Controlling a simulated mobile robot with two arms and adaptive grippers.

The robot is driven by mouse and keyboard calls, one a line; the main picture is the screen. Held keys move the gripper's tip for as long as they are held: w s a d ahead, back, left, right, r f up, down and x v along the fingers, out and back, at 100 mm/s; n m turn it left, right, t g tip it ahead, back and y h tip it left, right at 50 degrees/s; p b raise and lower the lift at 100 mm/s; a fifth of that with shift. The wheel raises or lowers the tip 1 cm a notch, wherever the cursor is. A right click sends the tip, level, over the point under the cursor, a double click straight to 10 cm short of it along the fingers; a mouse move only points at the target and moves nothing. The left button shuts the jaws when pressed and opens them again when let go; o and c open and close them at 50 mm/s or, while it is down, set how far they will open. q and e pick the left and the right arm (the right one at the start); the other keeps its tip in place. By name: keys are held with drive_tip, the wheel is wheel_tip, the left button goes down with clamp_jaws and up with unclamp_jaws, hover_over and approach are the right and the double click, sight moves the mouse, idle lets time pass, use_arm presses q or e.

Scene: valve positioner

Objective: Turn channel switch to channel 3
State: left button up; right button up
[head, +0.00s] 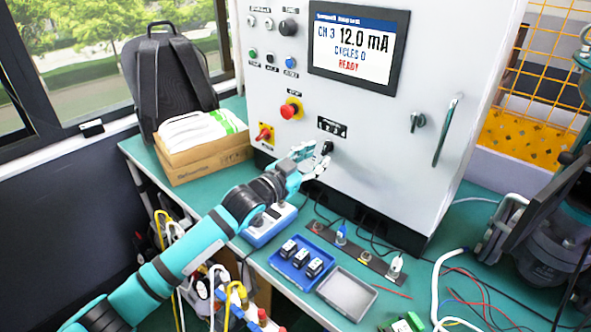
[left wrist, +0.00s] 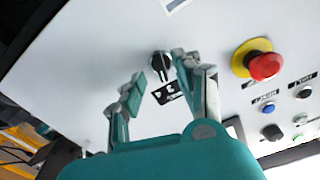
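The channel switch is a small black rotary knob (head: 326,148) on the white cabinet front, just below a black label. In the left wrist view the knob (left wrist: 161,61) shows with a pale pointer line, and its label (left wrist: 168,93) lies beside it. My left gripper (head: 311,161) is at the knob in the head view. In the left wrist view its fingers (left wrist: 158,72) are apart, with the knob near the right fingertip; I cannot tell whether they touch. The display (head: 357,45) reads CH 3, 12.0 mA, CYCLES 0, READY. My right gripper is not in view.
A red emergency button (head: 291,109) and a red-yellow switch (head: 265,134) sit left of the knob. A door handle (head: 447,130) is at right. A blue tray (head: 302,265) and grey tray (head: 346,293) lie on the bench below. Cardboard boxes (head: 205,160) stand at left.

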use_arm(q)
drive_tip(key=v, duration=0.9)
drive_tip(key=shift+s+a, duration=0.1)
